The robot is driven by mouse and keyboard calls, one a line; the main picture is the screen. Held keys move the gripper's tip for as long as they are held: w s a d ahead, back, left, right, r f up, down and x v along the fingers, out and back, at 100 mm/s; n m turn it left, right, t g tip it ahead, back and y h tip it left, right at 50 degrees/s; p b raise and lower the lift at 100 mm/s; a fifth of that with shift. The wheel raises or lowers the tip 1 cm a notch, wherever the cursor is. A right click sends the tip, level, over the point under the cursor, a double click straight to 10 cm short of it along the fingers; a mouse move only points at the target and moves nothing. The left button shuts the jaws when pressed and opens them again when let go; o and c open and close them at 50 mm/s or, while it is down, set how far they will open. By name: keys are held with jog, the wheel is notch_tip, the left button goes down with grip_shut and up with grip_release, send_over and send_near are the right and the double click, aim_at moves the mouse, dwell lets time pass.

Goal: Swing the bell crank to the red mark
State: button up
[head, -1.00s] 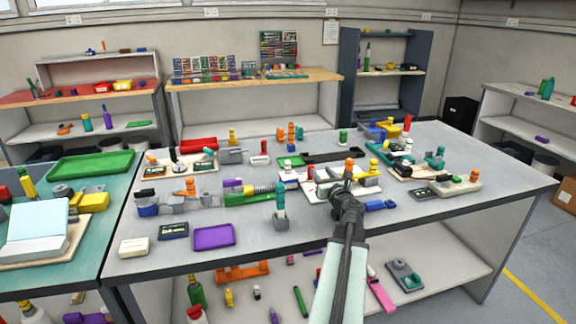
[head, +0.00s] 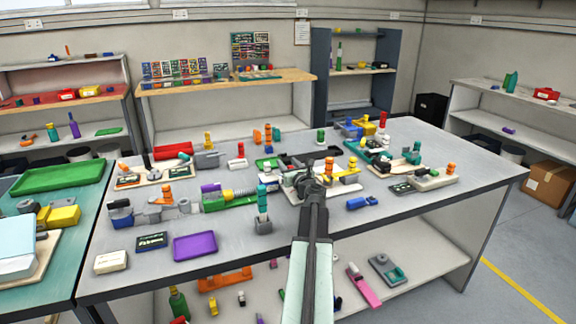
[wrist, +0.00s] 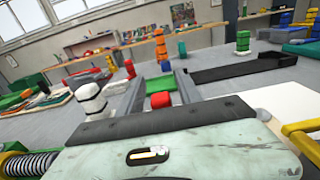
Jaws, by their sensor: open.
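My gripper (head: 311,182) is over the middle of the table in the head view, at a white-based fixture (head: 296,196). An orange knob (head: 329,168) and a yellow part (head: 350,169) stand just right of it. In the wrist view my gripper (wrist: 160,85) has two grey fingers apart. A small red block (wrist: 160,99) shows between them; I cannot tell whether they touch it. A yellow bar (wrist: 302,128) is at the right edge. I cannot single out the bell crank or be sure which red piece is the mark; my gripper and arm hide part of the fixture.
A green unit with a spring (head: 230,198) lies left of my gripper. A teal-topped post (head: 263,205) stands in front of it. A purple tray (head: 195,246) and a blue piece (head: 362,202) lie near the front.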

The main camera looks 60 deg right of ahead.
grip_shut()
dwell(1.4)
